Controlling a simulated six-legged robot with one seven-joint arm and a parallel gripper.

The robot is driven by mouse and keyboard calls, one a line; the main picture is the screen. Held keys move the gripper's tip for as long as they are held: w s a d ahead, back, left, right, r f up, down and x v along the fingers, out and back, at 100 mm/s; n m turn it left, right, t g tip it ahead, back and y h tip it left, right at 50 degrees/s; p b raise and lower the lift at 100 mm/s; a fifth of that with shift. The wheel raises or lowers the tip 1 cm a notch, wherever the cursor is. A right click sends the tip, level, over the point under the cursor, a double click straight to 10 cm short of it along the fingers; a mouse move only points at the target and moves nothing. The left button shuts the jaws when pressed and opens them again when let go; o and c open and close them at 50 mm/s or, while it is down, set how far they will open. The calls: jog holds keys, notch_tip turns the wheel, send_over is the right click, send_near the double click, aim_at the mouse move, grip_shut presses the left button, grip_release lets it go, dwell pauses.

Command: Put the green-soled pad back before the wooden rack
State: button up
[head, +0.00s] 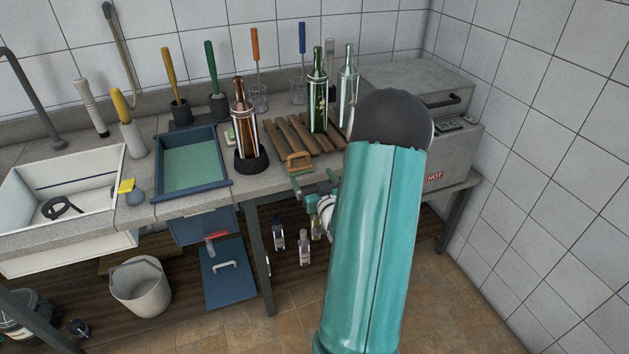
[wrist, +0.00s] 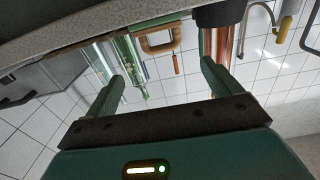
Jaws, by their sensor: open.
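The green-soled pad (head: 298,160) has a wooden loop handle and lies at the counter's front edge, just in front of the slatted wooden rack (head: 283,133). Its green sole shows only as a thin edge. My gripper (head: 314,185) is open and empty, just off the counter's front edge, near the pad and apart from it. In the wrist view, which is upside down, the pad's handle (wrist: 157,42) shows between and beyond my two spread green fingers (wrist: 160,75).
A brown bottle (head: 240,108) stands in a dark holder left of the rack. A green bottle (head: 318,95) and a clear bottle (head: 347,85) stand at its right. A blue tray (head: 157,172) is farther left, and a grey HOT box (head: 455,145) at right.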

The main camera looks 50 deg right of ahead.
jog(key=w+a+r+n+g+y, duration=0.2)
jog(key=w+a+r, duration=0.4)
jog(key=a, duration=0.2)
jog(key=a+r+n+g+y, duration=0.25)
jog(key=a+r, duration=0.35)
jog(key=a, duration=0.7)
jog(key=s+a+r+n+g+y, duration=0.1)
jog(key=s+a+r+g+y, duration=0.1)
jog(key=s+a, duration=0.7)
jog(key=s+a+r+g+y, duration=0.2)
jog(key=s+a+r+g, duration=0.1)
jog(key=s+a, duration=0.7)
jog(key=a, duration=0.2)
jog(key=shift+a+r+n, duration=0.3)
jog(key=shift+a+n, duration=0.05)
jog(key=shift+a, duration=0.05)
jog(key=shift+g+y, duration=0.25)
